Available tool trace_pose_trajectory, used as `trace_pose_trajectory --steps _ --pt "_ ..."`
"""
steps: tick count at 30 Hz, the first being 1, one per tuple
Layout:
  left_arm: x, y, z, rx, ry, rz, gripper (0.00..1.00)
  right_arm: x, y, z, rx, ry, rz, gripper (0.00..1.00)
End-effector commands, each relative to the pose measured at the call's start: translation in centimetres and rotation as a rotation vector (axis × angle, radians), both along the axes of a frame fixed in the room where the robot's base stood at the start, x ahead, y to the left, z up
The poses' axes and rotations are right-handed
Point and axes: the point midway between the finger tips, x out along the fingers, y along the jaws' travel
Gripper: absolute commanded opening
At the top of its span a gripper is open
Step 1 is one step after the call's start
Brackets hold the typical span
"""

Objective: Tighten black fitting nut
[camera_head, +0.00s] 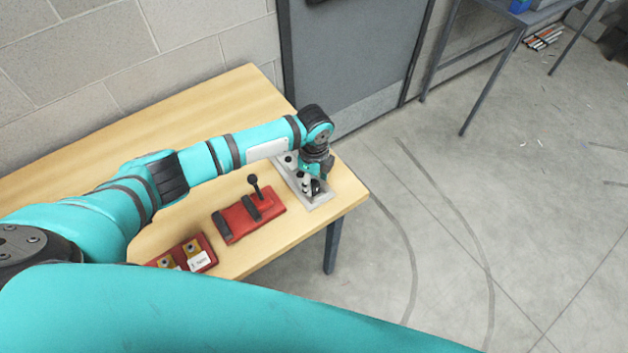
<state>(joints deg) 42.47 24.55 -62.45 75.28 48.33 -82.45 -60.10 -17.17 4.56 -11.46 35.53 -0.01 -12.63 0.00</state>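A light grey plate (318,201) with several small black and pale fittings lies near the right end of the wooden table. A black fitting (316,187) shows on it beside my gripper; I cannot tell for sure that it is the fitting nut. My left gripper (312,178) points down at the plate, right over these fittings. Its fingers are small and partly hidden, so I cannot tell whether they are open, shut or touching a fitting. My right gripper is out of view.
A red block with a black-knobbed lever (240,222) and a red holder with labelled yellowish parts (196,255) stand on the wooden table (258,90). A wall and grey door (350,50) are behind.

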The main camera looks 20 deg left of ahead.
Motion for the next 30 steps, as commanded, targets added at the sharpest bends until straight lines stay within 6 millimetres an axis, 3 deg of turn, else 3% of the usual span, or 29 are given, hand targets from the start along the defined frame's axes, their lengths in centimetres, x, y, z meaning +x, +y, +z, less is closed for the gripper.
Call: trace_pose_trajectory --steps 1,7,12,30 --pt "0.0 0.0 0.0 0.000 0.000 0.000 0.41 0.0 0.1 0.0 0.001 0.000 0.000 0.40" --pt "0.0 0.0 0.0 0.000 0.000 0.000 0.14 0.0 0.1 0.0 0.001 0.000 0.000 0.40" --pt "0.0 0.1 0.0 0.001 -0.001 -0.056 0.13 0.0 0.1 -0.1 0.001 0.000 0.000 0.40" --pt "0.0 0.0 -0.2 0.001 -0.001 -1.084 0.12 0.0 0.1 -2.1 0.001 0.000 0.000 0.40"
